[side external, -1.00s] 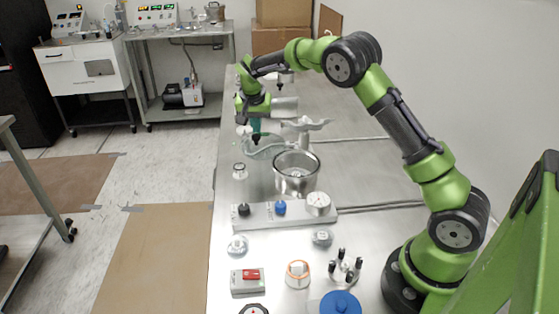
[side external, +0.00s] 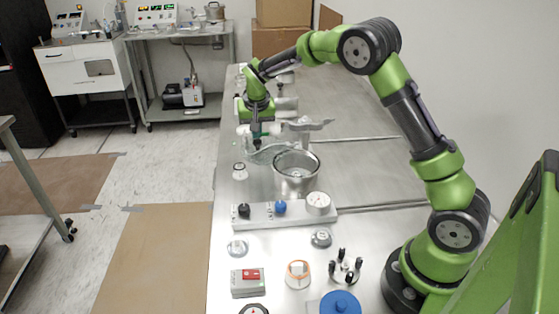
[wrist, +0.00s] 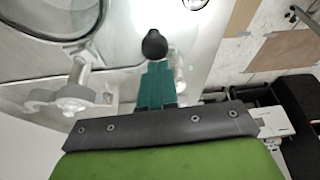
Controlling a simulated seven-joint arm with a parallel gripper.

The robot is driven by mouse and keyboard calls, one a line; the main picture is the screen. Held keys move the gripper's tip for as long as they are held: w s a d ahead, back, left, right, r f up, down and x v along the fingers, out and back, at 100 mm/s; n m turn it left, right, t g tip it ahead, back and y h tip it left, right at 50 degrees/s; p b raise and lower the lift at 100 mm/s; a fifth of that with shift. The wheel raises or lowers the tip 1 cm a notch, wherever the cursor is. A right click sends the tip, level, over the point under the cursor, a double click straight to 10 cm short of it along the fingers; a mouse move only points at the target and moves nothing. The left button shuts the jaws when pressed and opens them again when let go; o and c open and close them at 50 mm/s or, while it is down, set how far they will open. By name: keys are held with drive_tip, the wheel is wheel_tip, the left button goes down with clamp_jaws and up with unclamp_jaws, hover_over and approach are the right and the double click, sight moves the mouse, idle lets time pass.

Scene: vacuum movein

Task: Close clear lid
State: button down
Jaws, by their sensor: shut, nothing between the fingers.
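The clear lid (side external: 266,156) shows in the side view just left of and behind the steel chamber (side external: 296,184), overlapping its rim in the picture. The lid is see-through, so its exact tilt is hard to tell. My gripper (side external: 256,142) is low at the lid's far left side. In the wrist view, my teal fingers (wrist: 155,82) are together and empty, pointing at a black knob (wrist: 154,45) just past their tips. I cannot tell whether they touch it. Round rims show at the top left of the wrist view.
A pale bracket (side external: 305,125) stands behind the chamber; it also shows left of my fingers in the wrist view (wrist: 75,90). The right of the bench is clear.

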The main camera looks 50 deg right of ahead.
sight(260, 145)
drive_tip(key=s+n, duration=0.1)
drive_tip(key=s+a+n+y, duration=0.1)
drive_tip(key=shift+s+a+n+t, duration=0.2)
drive_tip(key=shift+n+t, duration=0.1)
drive_tip(key=shift+n, duration=0.1)
drive_tip(key=shift+s+a+n, duration=0.3)
drive_tip(key=shift+s+n, duration=0.4)
drive_tip(key=shift+n, duration=0.2)
drive_tip(key=s+n+y, duration=0.1)
drive_tip(key=s+n, duration=0.2)
drive_tip(key=shift+s+a+n+y, duration=0.2)
drive_tip(key=shift+n+y, duration=0.1)
drive_tip(key=shift+y, duration=0.1)
drive_tip(key=s+d+n+y, duration=0.1)
drive_tip(key=s+n, duration=0.3)
drive_tip(key=s, duration=0.1)
drive_tip(key=shift+s+d, duration=0.4)
drive_tip(key=shift+s+d+f, duration=0.1)
drive_tip(key=shift+s+d, duration=0.05)
drive_tip(key=shift+s, duration=0.05)
drive_tip(key=shift+w, duration=0.1)
